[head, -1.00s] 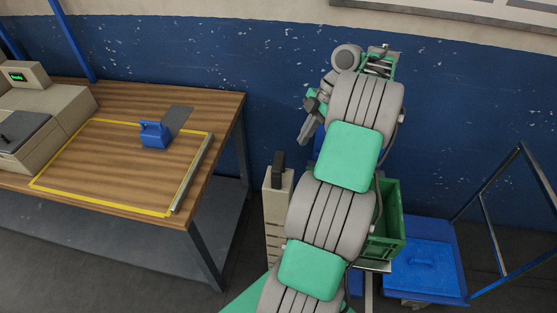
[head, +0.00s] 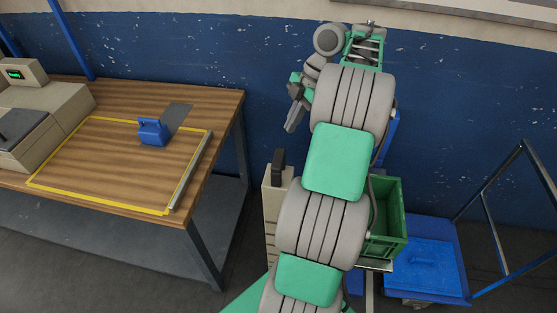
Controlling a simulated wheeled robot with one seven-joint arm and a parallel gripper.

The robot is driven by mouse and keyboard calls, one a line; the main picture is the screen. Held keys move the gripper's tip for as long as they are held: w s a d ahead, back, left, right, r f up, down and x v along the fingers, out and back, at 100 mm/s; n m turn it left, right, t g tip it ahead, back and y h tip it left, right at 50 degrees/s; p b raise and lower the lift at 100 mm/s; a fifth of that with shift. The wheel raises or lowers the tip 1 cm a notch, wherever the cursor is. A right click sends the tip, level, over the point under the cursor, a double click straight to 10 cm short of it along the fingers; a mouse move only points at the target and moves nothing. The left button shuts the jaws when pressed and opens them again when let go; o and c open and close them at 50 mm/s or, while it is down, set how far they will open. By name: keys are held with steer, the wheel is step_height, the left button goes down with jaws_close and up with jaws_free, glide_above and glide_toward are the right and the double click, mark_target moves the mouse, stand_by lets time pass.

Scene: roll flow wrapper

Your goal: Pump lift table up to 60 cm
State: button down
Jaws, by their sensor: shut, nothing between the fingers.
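A low blue platform (head: 448,290) with an upright dark frame (head: 487,215) at its right stands on the floor at the right. I cannot tell for sure whether it is the lift table or a cart. A blue upright part (head: 391,128) shows behind my arm. No pump pedal or height scale can be made out; my arm hides much of the middle. My gripper (head: 291,128) is shut and empty, raised in front of the blue wall, pointing down and left, apart from everything.
A green crate (head: 390,230) stands right of my arm, beside the blue platform. A beige cabinet (head: 271,205) with a dark top piece stands left of my arm. A wooden bench (head: 110,165) at the left holds a blue handled block (head: 152,132) and a machine (head: 42,115).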

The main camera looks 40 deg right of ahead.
mark_target(280, 157)
steer(key=shift+s+a+f+m+g+h+b, duration=0.1)
steer(key=shift+s+a+m+g+h+b, duration=0.2)
steer(key=shift+a, duration=0.3)
steer(key=shift+s+a+m+g+h+b, duration=0.1)
steer(key=shift+s+a+m+g+h, duration=0.15)
steer(key=shift+a+h, duration=0.25)
steer(key=shift+f, duration=0.1)
steer(key=b+x, duration=0.6)
steer(key=b, duration=0.1)
steer(key=shift+w+a+f, duration=0.1)
steer(key=shift+a+f, duration=0.15)
steer(key=shift+f, duration=0.1)
